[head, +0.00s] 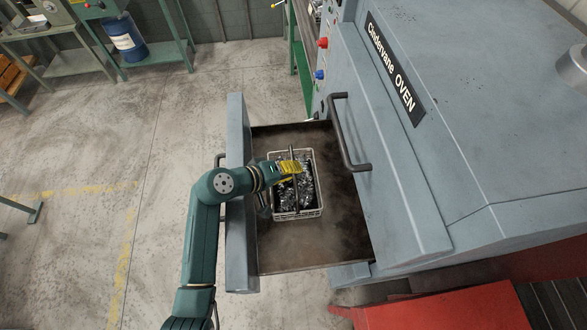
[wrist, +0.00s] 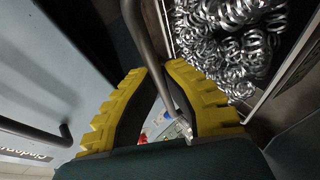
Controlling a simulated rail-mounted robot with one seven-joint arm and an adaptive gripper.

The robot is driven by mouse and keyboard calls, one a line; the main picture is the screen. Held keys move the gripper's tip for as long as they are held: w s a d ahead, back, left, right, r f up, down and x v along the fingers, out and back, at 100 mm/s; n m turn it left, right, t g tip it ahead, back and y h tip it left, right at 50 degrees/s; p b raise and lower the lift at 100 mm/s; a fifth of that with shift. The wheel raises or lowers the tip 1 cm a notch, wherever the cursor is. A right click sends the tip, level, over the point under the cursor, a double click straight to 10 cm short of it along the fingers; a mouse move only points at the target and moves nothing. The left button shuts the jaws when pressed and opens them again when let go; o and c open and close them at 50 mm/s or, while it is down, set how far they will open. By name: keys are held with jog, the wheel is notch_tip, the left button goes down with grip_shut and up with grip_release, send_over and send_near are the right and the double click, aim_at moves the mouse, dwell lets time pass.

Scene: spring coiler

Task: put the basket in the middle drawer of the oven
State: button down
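The basket (head: 318,188) is a pale, rectangular crate filled with shiny coiled metal springs, with a bar handle across its top. It is inside the pulled-out oven drawer (head: 335,245), well within its walls; I cannot tell whether it touches the drawer floor. My gripper (head: 296,167) reaches over the drawer front from the left. Its yellow fingers are closed around the handle bar. In the wrist view, the gripper (wrist: 158,72) has the bar between its fingertips, with the springs (wrist: 235,45) beyond. The fingers hide part of the handle.
The blue-grey oven (head: 440,150) stands to the right, with a closed upper front and its dark handle (head: 345,135) beside the open drawer. The drawer front panel (head: 240,260) stands under my arm. A red part (head: 440,308) is at lower right. Open floor lies left.

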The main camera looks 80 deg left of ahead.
jog(key=c, duration=1.2)
grip_release()
jog(key=shift+c, duration=0.2)
jog(key=v, duration=1.2)
jog(key=shift+p, duration=0.45)
